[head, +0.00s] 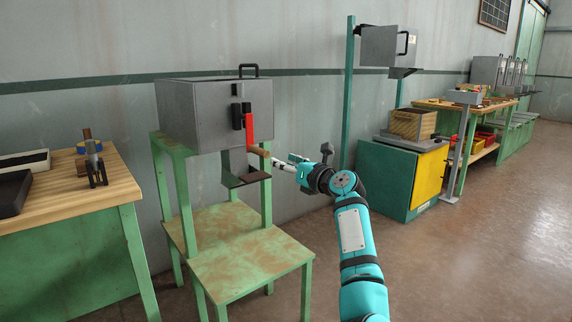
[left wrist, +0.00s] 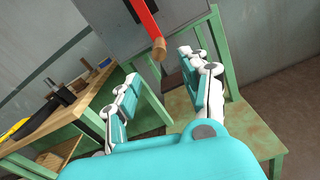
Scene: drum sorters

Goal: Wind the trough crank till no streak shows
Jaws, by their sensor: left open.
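A grey box machine (head: 200,112) sits on a worn green stand. Its red crank arm (head: 249,128) hangs down the front and ends in a wooden handle (head: 259,152). A dark chute (head: 240,179) sticks out below the box. My left gripper (head: 282,162) is close to the handle, coming from the right. In the left wrist view it is open, and the wooden handle (left wrist: 159,48) shows between and beyond its fingertips (left wrist: 158,66), with no clear contact. The red arm (left wrist: 146,18) also shows there. I cannot make out any streak. My right gripper is not in view.
A wooden-topped bench (head: 60,205) with dark trays and a small clamp-like device stands at left. A second grey box (head: 385,46) hangs on green posts at the back. A green and yellow cabinet (head: 385,180) stands behind my arm. The floor at right is clear.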

